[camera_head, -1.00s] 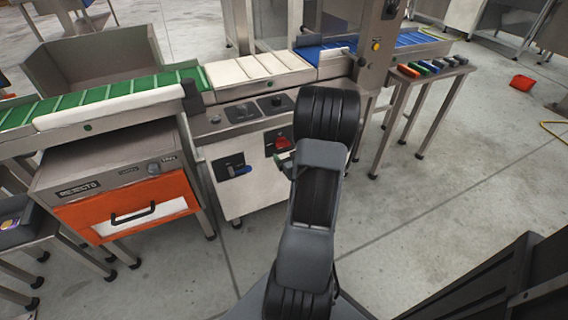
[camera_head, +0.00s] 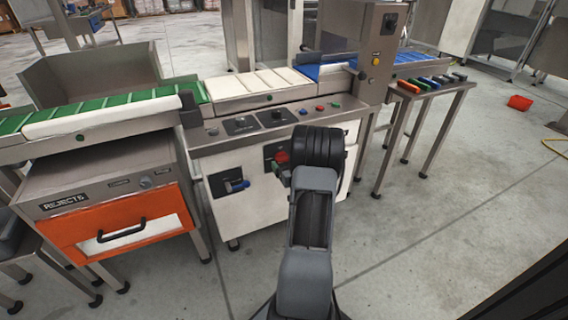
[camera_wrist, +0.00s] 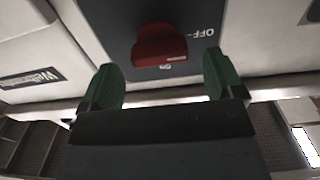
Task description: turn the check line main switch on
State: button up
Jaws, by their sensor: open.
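The main switch is a red rotary knob (camera_wrist: 160,46) on a dark plate (camera_wrist: 200,15) marked OFF and ON in the wrist view. The knob lies crosswise in that picture, its white mark at its lower right, nearer the ON label than the OFF label. My gripper (camera_wrist: 162,75) is open, its two green fingertips standing either side of and just short of the knob. In the head view the red knob (camera_head: 282,158) shows beside my gripper (camera_head: 284,172) on the front of the white cabinet (camera_head: 245,205). My arm hides part of the cabinet there.
A second panel with a blue handle (camera_head: 238,186) is left of the knob. An orange reject drawer (camera_head: 130,222) stands further left. Conveyors (camera_head: 260,84) run above the cabinet. A small table with coloured blocks (camera_head: 425,92) stands right. The floor in front is clear.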

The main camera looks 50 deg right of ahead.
aim_at(282, 158)
jog(key=shift+x, duration=1.2)
jog(key=shift+c, duration=0.5)
jog(key=c, duration=0.8)
